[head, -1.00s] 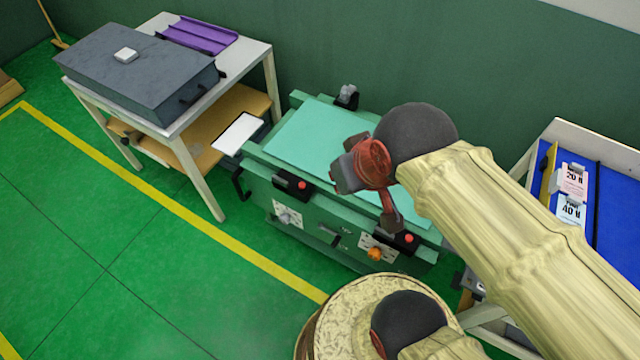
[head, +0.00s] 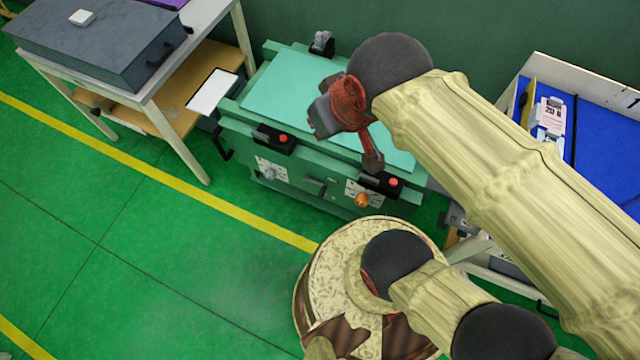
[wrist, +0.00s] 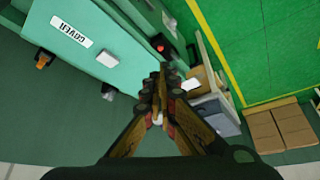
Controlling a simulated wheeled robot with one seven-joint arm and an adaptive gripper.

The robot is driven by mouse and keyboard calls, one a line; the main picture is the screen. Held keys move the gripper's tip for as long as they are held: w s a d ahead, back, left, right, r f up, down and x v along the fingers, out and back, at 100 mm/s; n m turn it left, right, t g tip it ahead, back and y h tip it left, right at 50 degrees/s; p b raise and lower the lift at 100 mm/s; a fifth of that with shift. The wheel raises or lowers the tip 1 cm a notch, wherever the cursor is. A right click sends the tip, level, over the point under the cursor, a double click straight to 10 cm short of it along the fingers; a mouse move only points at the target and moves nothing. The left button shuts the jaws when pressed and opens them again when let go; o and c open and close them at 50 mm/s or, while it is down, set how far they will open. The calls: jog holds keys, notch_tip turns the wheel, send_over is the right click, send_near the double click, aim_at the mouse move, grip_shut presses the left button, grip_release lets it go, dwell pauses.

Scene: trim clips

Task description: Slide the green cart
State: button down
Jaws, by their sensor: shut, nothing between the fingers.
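The green cart (head: 283,106) is a low teal unit with a lighter flat top, standing against the dark green wall in the head view. Its front carries black boxes with red buttons, white plates and an orange knob (head: 362,200). My gripper (head: 373,163) hangs over the right part of its front edge; contact cannot be told. In the wrist view my gripper (wrist: 163,77) has its fingertips together with nothing between them. A teal face with a white label reading "COVER" (wrist: 71,32) lies beyond the fingers, upside down.
A white table (head: 193,27) with a grey case (head: 95,45) stands left of the cart. A white-framed blue bench (head: 605,135) with printed cards stands at right. Green floor with a yellow line (head: 170,180) is clear at front left.

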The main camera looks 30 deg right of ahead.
jog(key=c, duration=2.5)
grip_release()
